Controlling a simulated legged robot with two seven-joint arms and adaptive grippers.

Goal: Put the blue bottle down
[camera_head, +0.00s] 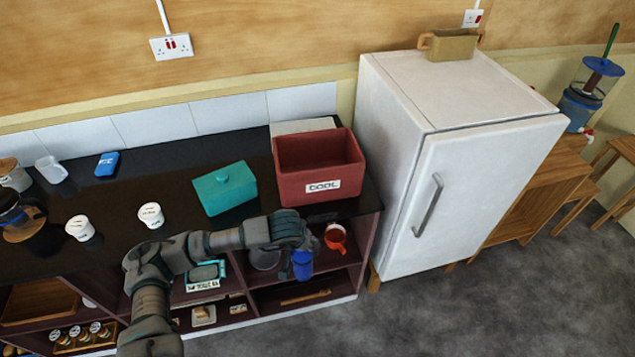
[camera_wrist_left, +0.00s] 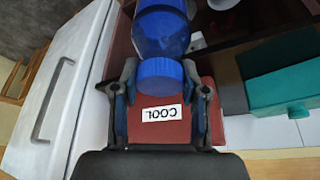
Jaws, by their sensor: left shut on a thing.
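The blue bottle (camera_head: 302,267) hangs below my left gripper (camera_head: 298,248), in front of the counter's lower shelves. In the left wrist view the bottle (camera_wrist_left: 162,30) has its blue cap between the two fingers of my left gripper (camera_wrist_left: 160,78), which is shut on it. The bottle's underside is cut off there. A red box (camera_head: 318,165) labelled COOL stands on the counter's right end, behind the gripper; it also shows in the left wrist view (camera_wrist_left: 158,135). My right gripper is not in view.
A teal lidded box (camera_head: 225,190) stands left of the red box. White cups (camera_head: 151,215) stand farther left on the black counter (camera_head: 120,190). A red cup (camera_head: 336,237) is by the shelf, right of the bottle. A white fridge (camera_head: 450,160) stands right of the counter.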

